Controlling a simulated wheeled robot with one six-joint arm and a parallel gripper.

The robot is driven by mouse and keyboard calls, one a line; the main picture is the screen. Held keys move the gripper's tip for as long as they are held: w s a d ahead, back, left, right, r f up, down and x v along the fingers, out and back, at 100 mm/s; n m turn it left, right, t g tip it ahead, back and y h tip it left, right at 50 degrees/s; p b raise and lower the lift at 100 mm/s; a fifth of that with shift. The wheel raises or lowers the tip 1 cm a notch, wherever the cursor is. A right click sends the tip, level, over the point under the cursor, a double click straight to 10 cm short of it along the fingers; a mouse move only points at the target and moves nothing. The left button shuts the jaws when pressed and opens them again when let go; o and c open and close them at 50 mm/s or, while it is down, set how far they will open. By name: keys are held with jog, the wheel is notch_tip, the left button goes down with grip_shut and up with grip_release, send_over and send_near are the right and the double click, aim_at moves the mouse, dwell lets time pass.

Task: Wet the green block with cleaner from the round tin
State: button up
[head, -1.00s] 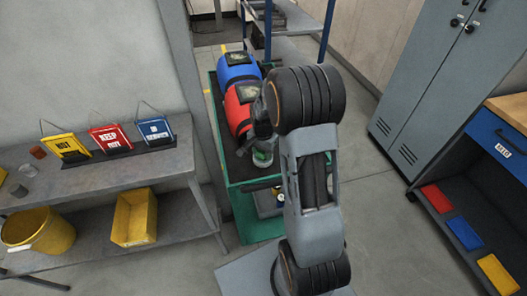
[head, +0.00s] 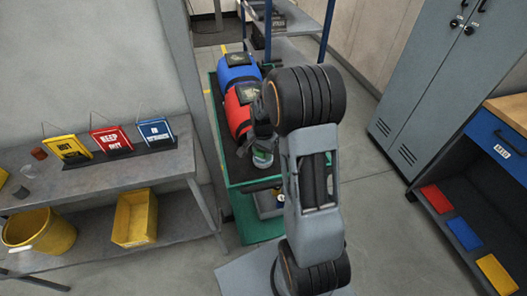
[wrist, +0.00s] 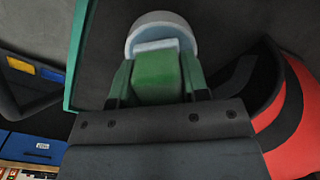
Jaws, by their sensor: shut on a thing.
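My gripper (wrist: 157,85) is shut on the green block (wrist: 157,77), with one finger on each side of it. The block's far end has a pale, whitish-blue face. That end overlaps the opening of the round tin (wrist: 162,17), which has a light grey rim. I cannot tell whether the block touches the tin's inside. In the head view my gripper (head: 262,137) is over the near end of the green cart (head: 254,184), partly hidden by my arm. A small pale and green patch shows just below it.
A grey bench (head: 120,172) with signs stands left. A grey cabinet (head: 430,90) and a drawer unit (head: 500,140) stand right, with clear floor between.

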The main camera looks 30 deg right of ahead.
jog(key=shift+r+p, duration=2.05)
jog(key=shift+r, duration=1.05)
